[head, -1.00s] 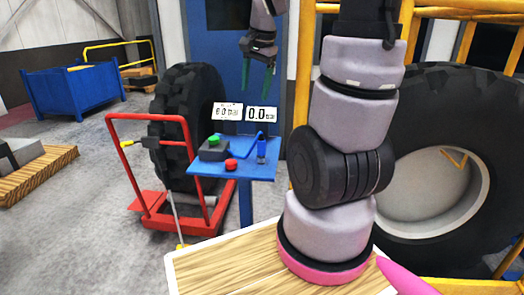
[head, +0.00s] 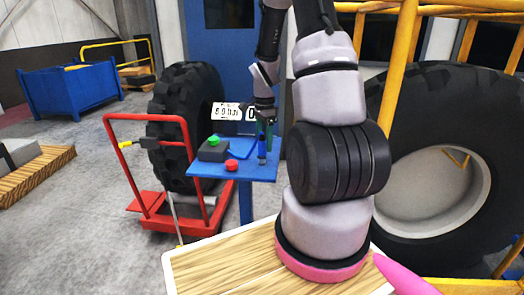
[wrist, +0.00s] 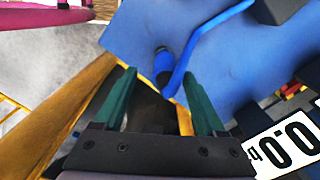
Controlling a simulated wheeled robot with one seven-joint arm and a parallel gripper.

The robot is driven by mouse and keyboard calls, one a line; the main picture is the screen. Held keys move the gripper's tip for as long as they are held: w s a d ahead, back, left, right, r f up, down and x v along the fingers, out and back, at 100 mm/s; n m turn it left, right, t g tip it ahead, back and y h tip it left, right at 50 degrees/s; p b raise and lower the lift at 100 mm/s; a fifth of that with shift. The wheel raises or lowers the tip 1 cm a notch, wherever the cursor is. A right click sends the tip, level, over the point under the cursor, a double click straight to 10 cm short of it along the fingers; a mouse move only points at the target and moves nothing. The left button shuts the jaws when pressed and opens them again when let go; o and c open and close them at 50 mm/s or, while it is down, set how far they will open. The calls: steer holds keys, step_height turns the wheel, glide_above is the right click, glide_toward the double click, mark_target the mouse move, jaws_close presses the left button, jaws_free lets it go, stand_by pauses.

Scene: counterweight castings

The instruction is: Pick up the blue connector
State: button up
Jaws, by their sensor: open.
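The blue connector (head: 262,148) stands upright on the blue table (head: 208,169), near its right side. My gripper (head: 263,130) has green fingers pointing down. It is open, and its fingertips are at or just above the top of the connector in the head view. In the wrist view my gripper (wrist: 160,80) has nothing between its fingers that I can see as held. Whether a finger touches the connector cannot be told.
A black box with a green button (head: 213,141) and a red button (head: 231,165) are on the table's left part. A pressure display (head: 226,112) stands behind. A red cart (head: 150,170) with a large tyre is at left. Yellow rails and another tyre (head: 450,110) are at right.

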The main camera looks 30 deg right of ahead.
mark_target(262, 152)
steer(key=f, duration=0.5)
steer(key=shift+w+a, duration=0.3)
steer(key=shift+w, duration=0.05)
jaws_close()
